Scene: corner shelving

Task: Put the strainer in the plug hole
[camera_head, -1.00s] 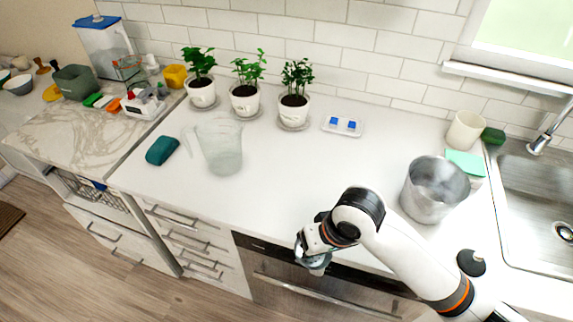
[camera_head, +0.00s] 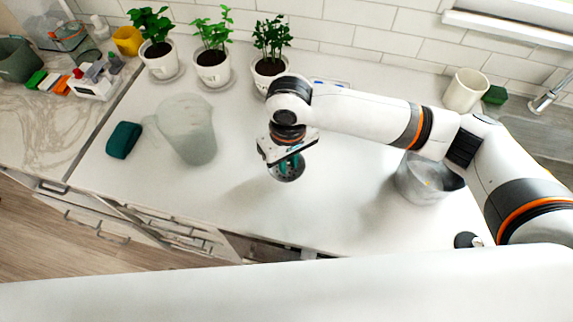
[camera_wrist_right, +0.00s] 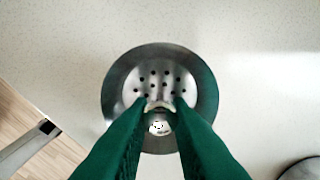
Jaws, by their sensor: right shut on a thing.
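The strainer (camera_head: 288,173) is a round metal disc with small holes. My right gripper (camera_head: 286,160) is shut on it over the middle of the white counter. In the right wrist view the green fingers (camera_wrist_right: 160,110) pinch the strainer's centre post, and its perforated bowl and wide rim (camera_wrist_right: 117,82) face the camera. A shadow beside it suggests it is held above the counter. The sink (camera_head: 545,135) is at the far right, mostly hidden behind my right arm. The plug hole is not visible now. My left gripper is not in view.
A metal pot (camera_head: 418,182) stands under my right arm. A translucent jug (camera_head: 190,130) and a teal sponge (camera_head: 123,140) are on the left. Potted plants (camera_head: 212,70) line the wall. A cream cup (camera_head: 464,90) and the faucet (camera_head: 545,97) are at the right. The front counter is clear.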

